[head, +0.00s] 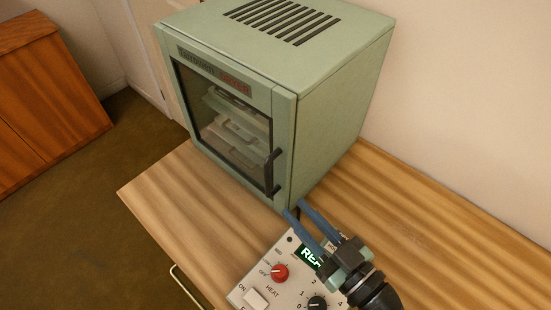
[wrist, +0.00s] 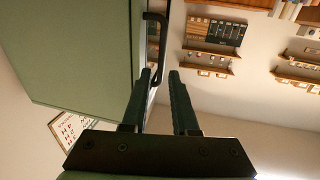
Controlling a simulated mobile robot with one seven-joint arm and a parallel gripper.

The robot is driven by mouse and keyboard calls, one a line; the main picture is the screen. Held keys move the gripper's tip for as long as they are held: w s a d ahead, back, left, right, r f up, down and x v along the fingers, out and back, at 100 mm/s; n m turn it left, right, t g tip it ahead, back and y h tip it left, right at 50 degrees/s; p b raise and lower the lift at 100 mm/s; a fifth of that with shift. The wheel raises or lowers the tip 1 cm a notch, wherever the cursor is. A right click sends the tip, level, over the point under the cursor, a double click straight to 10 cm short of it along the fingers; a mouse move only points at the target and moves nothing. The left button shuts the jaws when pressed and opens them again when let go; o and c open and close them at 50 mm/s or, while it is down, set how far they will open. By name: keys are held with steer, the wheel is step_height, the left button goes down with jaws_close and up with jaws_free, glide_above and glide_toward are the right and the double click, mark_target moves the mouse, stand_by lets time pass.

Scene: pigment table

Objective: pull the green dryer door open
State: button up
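The green dryer (head: 345,100) stands on the wooden table. Its door (head: 282,125) has a dark-framed glass window (head: 230,122) and looks shut. A black bar handle (head: 273,172) is at the door's right edge; in the wrist view the handle (wrist: 161,45) shows just beyond the fingertips, nearer the left finger. My gripper (head: 296,208) is open and empty, with a narrow gap between its fingers. It is just below and right of the handle in the head view. In the wrist view my gripper (wrist: 160,72) shows both fingers apart; I cannot tell if either touches the handle.
A control panel (head: 256,278) with a red knob, a black knob and a lit display lies under my gripper. The bare table top (head: 400,215) extends right, against the wall. An orange-brown cabinet (head: 50,85) stands far left, with open floor between.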

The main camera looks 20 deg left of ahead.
mark_target(269, 182)
steer(key=p+x, duration=0.3)
steer(key=x, duration=0.8)
steer(key=shift+a+r, duration=0.15)
steer(key=shift+r, duration=0.05)
steer(key=shift+w+a+f+p, duration=0.15)
steer(key=shift+w+a+p, duration=0.25)
steer(key=shift+a, duration=0.25)
steer(key=shift+c, duration=0.2)
jaws_close()
